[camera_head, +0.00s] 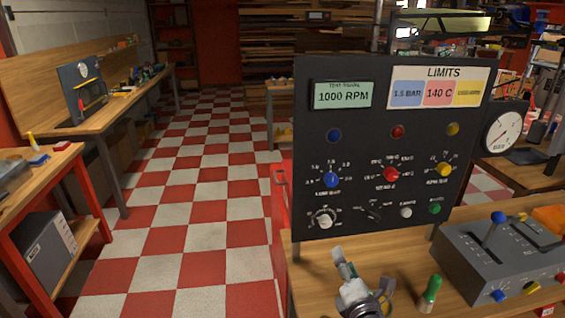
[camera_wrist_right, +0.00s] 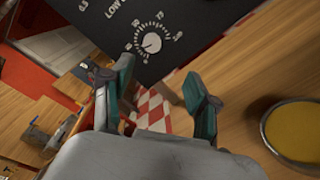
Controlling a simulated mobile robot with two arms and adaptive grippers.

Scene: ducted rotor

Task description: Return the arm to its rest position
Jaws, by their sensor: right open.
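My right gripper (camera_head: 344,262) is at the bottom centre of the head view, above the wooden bench and in front of the black control panel (camera_head: 465,135). In the right wrist view the gripper (camera_wrist_right: 163,88) has its two fingers spread apart with nothing between them. Past the fingertips, a white knob (camera_wrist_right: 151,43) on the panel shows, apart from the gripper. The same white knob (camera_head: 324,219) is at the panel's lower left in the head view. My left gripper is not in view.
A green-handled tool (camera_head: 430,293) stands right of the gripper. A grey lever box (camera_head: 470,262) is farther right. A pressure gauge (camera_head: 503,132) is beside the panel. A yellow-topped round thing (camera_wrist_right: 295,130) is at right in the wrist view. Checkered floor (camera_head: 200,200) is clear at left.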

